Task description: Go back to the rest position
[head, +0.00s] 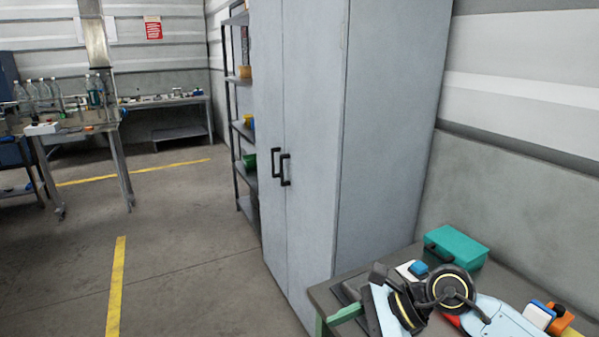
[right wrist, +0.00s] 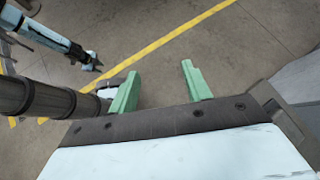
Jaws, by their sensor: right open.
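My right gripper (right wrist: 161,72) shows in the right wrist view with its two green fingers spread apart. Nothing is between them, only bare floor beyond. In the head view my right arm comes in at the bottom right, and one green finger of the right gripper (head: 343,314) shows at the front edge of a table. In the right wrist view an arm at the upper left, which looks like my left one, ends in a small dark gripper (right wrist: 92,62). Its fingers are too small to read. My left gripper is not in the head view.
A dark-topped table (head: 325,292) stands at the bottom right, bearing a teal case (head: 456,246), partly behind my right arm. A tall grey cabinet (head: 390,120) stands directly behind it. A shelf rack (head: 240,130) and a bench with bottles (head: 45,95) are farther back.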

